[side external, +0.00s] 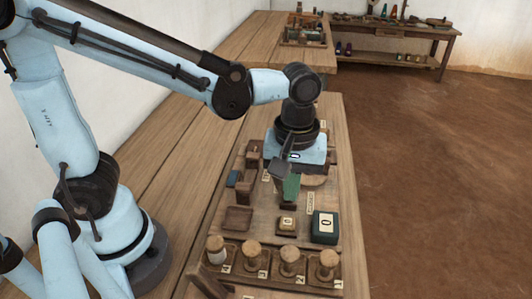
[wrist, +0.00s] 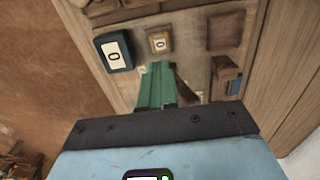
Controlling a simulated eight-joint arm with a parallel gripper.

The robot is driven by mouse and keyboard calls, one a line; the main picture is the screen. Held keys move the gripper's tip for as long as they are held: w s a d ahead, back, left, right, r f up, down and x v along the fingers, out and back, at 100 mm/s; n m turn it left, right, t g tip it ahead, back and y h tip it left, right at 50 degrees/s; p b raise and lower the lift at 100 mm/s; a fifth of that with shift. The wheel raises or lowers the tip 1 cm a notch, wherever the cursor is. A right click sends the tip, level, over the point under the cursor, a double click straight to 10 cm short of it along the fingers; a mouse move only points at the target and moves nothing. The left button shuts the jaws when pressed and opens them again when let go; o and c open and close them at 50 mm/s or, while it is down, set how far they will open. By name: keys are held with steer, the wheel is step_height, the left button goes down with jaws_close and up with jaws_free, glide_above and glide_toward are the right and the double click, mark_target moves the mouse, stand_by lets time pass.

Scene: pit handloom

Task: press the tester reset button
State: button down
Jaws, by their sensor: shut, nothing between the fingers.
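My gripper (side external: 290,198) is shut and empty, pointing down over the wooden board. Its green fingers also show in the wrist view (wrist: 156,72). A small wooden block with a pale face marked 0 (side external: 287,224) sits on the board, in front of the fingers in the side view; it shows just beyond the fingertips in the wrist view (wrist: 158,41). A larger teal box marked 0 (side external: 325,228) stands to its right, and at left in the wrist view (wrist: 114,52). I cannot tell which of them is the tester reset button. The fingers appear apart from both.
Several round-topped wooden pegs with number tags (side external: 290,261) stand in a row at the board's near edge. A square wooden tray (side external: 238,218) lies left of the small block. A blue-ended wooden piece (side external: 233,178) stands farther left. Bare bench (side external: 170,190) lies beyond it.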

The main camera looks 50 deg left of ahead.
steer(key=shift+r, duration=2.9)
steer(key=a+f+m+t, duration=0.2)
steer(key=a+m+t, duration=0.5)
steer(key=a+m, duration=0.2)
steer(key=shift+a, duration=1.4)
